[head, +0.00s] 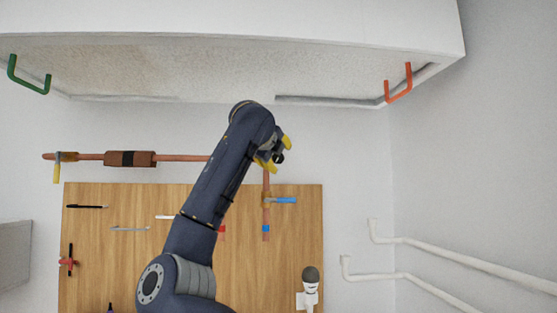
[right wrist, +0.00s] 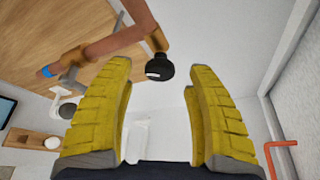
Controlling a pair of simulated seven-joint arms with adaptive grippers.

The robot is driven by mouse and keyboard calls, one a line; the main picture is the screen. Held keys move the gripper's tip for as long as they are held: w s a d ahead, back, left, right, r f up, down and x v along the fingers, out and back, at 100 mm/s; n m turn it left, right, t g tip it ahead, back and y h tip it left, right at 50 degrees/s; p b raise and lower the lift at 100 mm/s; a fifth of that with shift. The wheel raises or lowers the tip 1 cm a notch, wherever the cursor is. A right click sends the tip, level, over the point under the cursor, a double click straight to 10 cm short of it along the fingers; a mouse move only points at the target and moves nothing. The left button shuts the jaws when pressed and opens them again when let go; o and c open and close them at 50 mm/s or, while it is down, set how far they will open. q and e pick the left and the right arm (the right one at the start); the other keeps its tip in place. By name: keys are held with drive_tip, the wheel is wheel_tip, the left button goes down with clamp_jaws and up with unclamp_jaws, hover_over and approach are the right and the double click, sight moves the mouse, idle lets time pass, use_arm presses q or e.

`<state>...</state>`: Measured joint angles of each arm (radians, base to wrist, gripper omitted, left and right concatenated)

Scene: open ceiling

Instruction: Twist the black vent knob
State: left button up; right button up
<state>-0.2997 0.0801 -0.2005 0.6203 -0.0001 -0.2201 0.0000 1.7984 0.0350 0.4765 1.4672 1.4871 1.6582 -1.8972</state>
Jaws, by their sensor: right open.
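The black vent knob (right wrist: 160,67) sits at the end of a copper pipe elbow (right wrist: 140,20) in the right wrist view. In the head view the knob (head: 279,158) shows as a small dark piece beside the yellow fingers. My right gripper (head: 276,153) is open, with its fingers spread and nothing held. In the right wrist view the gripper (right wrist: 157,88) has the knob in line with the gap between its fingertips, seemingly just beyond them; contact is not visible. My left gripper is not in view.
A wooden board (head: 130,255) with tools is on the wall. A blue-handled valve (head: 285,200) is on the pipe below the knob. A box overhead has a green handle (head: 28,78) and an orange handle (head: 398,86). White pipes (head: 450,260) run at right.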

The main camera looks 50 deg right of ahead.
drive_tip(key=shift+x, duration=1.35)
drive_tip(key=shift+c, duration=0.5)
clamp_jaws()
